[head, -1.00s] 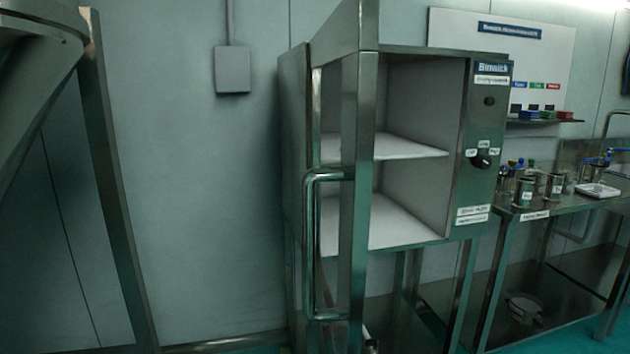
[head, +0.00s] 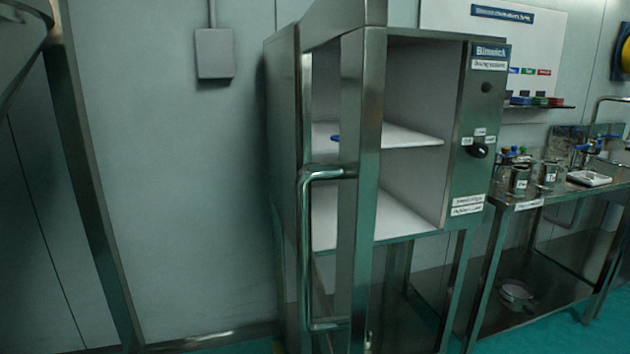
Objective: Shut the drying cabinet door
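The drying cabinet (head: 466,125) is a steel box on legs in the middle of the head view. Its door (head: 369,130) stands open, swung out towards me and seen nearly edge-on. A long metal bar handle (head: 306,255) is on the door's left face. The open front shows a white shelf (head: 405,137) and a white floor below it. A small blue thing (head: 336,137) shows at shelf height beside the door frame; I cannot tell what it is. My gripper is not in view.
A steel post (head: 95,200) stands at the left.

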